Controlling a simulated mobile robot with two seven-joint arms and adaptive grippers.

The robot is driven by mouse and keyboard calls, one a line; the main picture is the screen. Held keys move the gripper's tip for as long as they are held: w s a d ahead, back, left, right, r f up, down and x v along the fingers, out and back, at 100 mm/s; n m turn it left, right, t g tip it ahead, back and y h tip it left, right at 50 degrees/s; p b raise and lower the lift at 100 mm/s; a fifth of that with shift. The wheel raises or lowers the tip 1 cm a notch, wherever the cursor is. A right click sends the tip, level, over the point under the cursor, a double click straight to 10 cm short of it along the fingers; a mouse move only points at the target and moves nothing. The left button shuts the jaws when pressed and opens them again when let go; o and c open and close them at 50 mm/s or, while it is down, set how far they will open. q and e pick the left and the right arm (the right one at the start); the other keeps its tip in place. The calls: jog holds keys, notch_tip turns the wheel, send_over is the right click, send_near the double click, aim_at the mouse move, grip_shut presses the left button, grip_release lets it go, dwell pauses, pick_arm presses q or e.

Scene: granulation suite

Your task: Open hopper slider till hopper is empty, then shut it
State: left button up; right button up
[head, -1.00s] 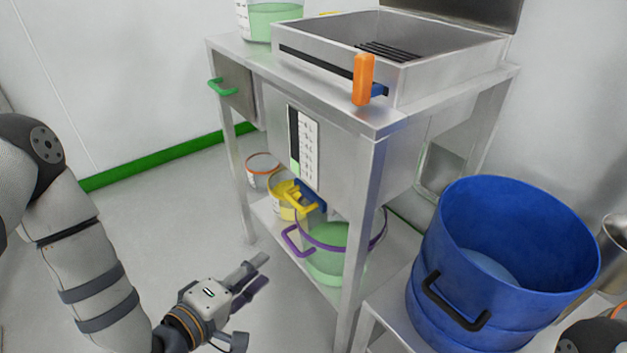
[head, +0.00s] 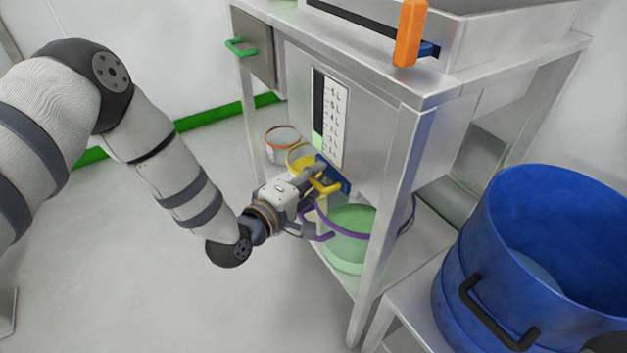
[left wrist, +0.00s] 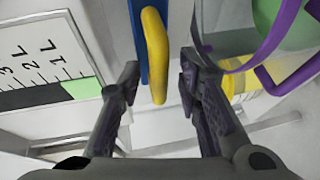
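The steel hopper (head: 375,120) has a level gauge (head: 331,120) with green only at its low end; in the left wrist view the green on the gauge (left wrist: 80,88) ends near the 1 L mark. The slider's yellow handle (head: 325,186) sits on a blue plate (head: 338,177) under the hopper. My left gripper (head: 318,190) is at the handle. In the left wrist view its open fingers (left wrist: 158,85) stand either side of the yellow handle (left wrist: 156,50), with gaps visible. A purple-rimmed clear bucket (head: 345,255) with green contents stands below. My right gripper is not in view.
A blue drum (head: 460,270) stands on a low stand at the right. A yellow container (head: 298,156) and an orange-rimmed pail (head: 281,150) sit behind my gripper. An orange handle (head: 409,35) and a green handle (head: 240,47) project from the bench.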

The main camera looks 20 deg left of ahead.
pick_arm(q)
jog(key=shift+c, duration=0.2)
grip_shut()
jog(key=s+a+p, duration=0.3)
jog(key=s+a, duration=0.1)
jog(key=s, duration=0.1)
jog(key=shift+o, duration=0.2)
grip_release()
jog(key=shift+s, duration=0.1)
jog(key=v, duration=1.2)
